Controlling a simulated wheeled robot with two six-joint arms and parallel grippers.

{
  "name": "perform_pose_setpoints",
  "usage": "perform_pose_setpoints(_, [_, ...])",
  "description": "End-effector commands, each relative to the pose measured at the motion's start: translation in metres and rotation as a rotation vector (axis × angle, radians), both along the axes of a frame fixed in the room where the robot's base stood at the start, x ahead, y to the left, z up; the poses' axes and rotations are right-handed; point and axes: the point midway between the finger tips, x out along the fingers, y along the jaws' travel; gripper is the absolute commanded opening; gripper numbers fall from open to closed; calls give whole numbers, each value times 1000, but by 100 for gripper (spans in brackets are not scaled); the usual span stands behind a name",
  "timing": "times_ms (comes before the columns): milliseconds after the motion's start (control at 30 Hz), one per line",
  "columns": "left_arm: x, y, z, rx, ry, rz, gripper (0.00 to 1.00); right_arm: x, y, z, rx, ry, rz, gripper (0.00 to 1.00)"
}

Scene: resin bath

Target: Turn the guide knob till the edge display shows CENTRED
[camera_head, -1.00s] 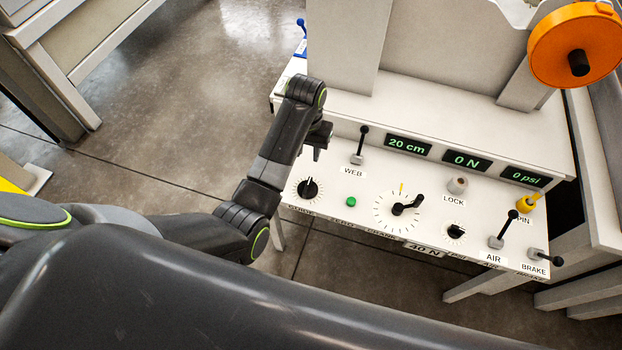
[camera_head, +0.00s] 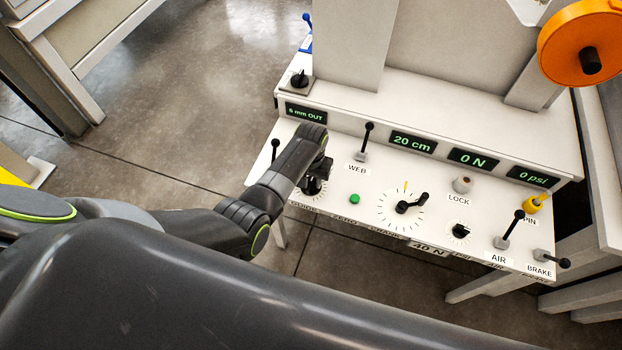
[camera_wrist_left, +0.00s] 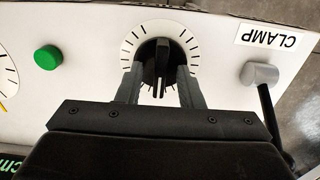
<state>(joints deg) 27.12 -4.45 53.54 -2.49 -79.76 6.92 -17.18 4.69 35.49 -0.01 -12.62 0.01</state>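The guide knob (camera_head: 311,188) is a black pointer knob on the white panel, mostly covered by my left gripper (camera_head: 317,176). In the left wrist view the knob (camera_wrist_left: 157,58) sits on a white ticked dial, and the fingers of my left gripper (camera_wrist_left: 157,86) stand apart on either side of it. They look open; whether they touch the knob is unclear. The edge display (camera_head: 304,113) reads a few mm OUT in green, perhaps 6 mm. My right gripper is not in view.
A green button (camera_head: 354,199) and the crank dial (camera_head: 402,207) lie right of the knob. The WEB lever (camera_head: 365,140) stands behind. The clamp lever (camera_head: 275,150) stands left of my wrist; its base (camera_wrist_left: 262,76) shows in the wrist view. Other displays read 20 cm, 0 N, 0 psi.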

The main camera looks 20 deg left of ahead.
Motion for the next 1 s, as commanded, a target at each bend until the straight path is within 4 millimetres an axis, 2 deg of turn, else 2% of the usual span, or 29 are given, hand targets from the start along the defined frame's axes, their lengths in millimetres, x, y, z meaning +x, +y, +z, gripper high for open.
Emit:
perform_pose_setpoints(300, [0, 0, -2, 0, 0, 0, 34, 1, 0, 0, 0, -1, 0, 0])
perform_pose_setpoints(567, [0, 0, -2, 1, 0, 0, 1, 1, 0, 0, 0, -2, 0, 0])
perform_pose_setpoints(1000, [0, 0, -1, 1, 0, -53, 0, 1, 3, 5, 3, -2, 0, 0])
